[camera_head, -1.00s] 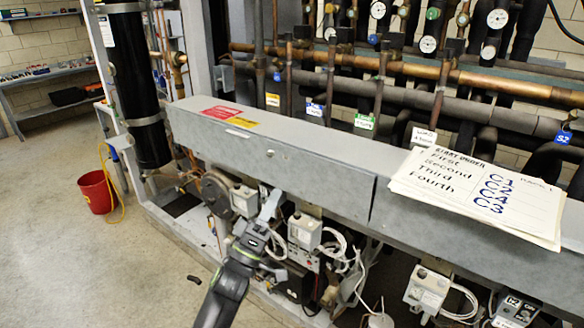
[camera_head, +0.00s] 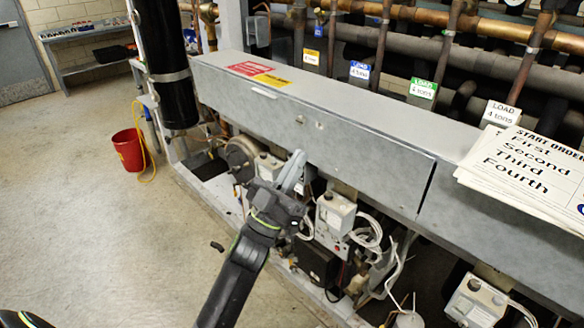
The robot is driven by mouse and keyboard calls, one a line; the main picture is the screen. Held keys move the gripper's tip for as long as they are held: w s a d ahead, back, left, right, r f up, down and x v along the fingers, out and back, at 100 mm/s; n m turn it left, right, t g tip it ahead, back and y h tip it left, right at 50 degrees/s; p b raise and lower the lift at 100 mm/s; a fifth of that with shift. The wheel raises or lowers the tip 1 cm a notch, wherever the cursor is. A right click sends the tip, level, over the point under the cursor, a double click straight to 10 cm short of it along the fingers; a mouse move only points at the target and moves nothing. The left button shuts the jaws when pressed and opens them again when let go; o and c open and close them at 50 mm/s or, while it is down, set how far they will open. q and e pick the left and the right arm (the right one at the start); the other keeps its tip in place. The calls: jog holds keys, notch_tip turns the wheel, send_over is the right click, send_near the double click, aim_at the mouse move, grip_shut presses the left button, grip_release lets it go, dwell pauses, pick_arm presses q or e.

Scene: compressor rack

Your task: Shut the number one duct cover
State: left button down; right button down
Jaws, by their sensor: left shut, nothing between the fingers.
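The duct cover (camera_head: 300,135) is the long grey metal front panel on the left part of the duct. It hangs flat along the front of the duct, with a small round fastener near its upper edge. A seam divides it from the panel section (camera_head: 445,215) to the right. No number shows on either. My left gripper (camera_head: 291,172) is shut and empty. Its grey fingers point up at the cover's lower edge, near the middle of its length. Whether they touch it I cannot tell. My right gripper is out of view.
Red and yellow labels (camera_head: 258,74) lie on the duct top, and paper cards (camera_head: 530,165) on its right. A black cylinder (camera_head: 166,60) stands at the left end. Control boxes (camera_head: 335,215) and cables are below. A red bucket (camera_head: 128,148) stands on the open floor.

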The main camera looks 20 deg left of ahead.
aim_at(327, 125)
pick_arm(q)
jog(key=shift+w+d+r+p, duration=0.4)
jog(key=shift+w+r, duration=0.3)
jog(key=shift+w, duration=0.5)
jog(key=shift+w+d+r+p, duration=0.2)
jog(key=shift+w+d+r, duration=0.4)
jog(key=shift+w, duration=0.55)
jog(key=shift+w+d+r+p, duration=0.35)
jog(key=shift+w+r, duration=0.4)
jog(key=shift+w, duration=0.45)
jog(key=shift+d, duration=0.1)
jog(key=p, duration=0.1)
jog(key=w+r+p, duration=0.1)
jog(key=p, duration=0.1)
jog(key=shift+w+d+g+y, duration=0.1)
jog(key=shift+d+g+y, duration=0.05)
jog(key=shift+g+y, duration=0.15)
jog(key=shift+p, duration=0.5)
jog(key=shift+f, duration=0.15)
